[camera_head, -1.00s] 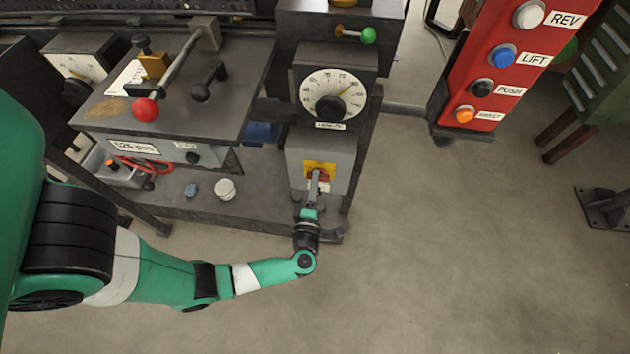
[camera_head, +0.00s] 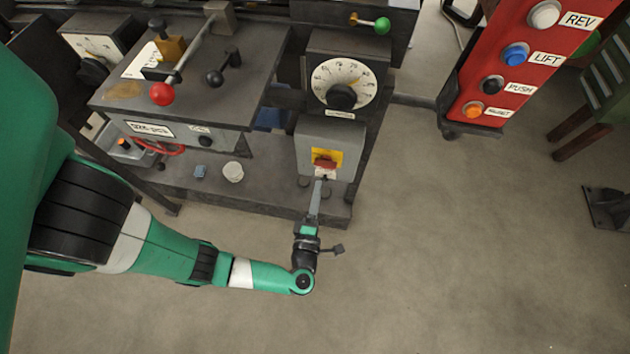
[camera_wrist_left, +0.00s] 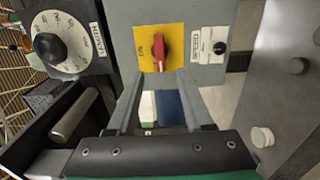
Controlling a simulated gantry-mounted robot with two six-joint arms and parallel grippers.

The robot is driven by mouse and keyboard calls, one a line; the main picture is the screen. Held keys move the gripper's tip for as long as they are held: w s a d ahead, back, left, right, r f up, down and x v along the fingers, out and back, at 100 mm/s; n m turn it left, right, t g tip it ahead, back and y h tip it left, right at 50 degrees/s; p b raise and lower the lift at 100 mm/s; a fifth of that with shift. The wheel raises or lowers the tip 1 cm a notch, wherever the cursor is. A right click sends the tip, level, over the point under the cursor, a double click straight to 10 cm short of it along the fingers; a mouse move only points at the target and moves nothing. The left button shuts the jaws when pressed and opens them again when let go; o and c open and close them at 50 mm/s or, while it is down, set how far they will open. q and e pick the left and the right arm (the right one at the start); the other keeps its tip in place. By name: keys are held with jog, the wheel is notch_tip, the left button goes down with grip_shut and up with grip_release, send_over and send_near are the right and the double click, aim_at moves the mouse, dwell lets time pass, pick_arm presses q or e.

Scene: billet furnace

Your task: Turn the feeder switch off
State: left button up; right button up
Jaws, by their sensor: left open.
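The feeder switch is a red knob (camera_head: 326,163) on a yellow plate (camera_head: 337,154), on the front of a grey box (camera_head: 308,150) below the dial. In the left wrist view the red knob (camera_wrist_left: 160,51) stands lengthwise up the picture, with the plate's lettering to its left. In the head view it lies crosswise. My left gripper (camera_head: 318,184) is just in front of and below the knob in the head view. In the left wrist view its two fingers (camera_wrist_left: 160,77) are apart, with nothing between them and the knob beyond their tips. My right gripper is out of view.
A white dial (camera_head: 343,82) with a black knob sits above the box. A red button panel (camera_head: 507,60) hangs at the right. A bench with a red-ball lever (camera_head: 162,94) stands at the left. The floor (camera_head: 450,250) at the right front is open.

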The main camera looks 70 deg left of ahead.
pick_arm(q)
jog(key=shift+v, duration=1.75)
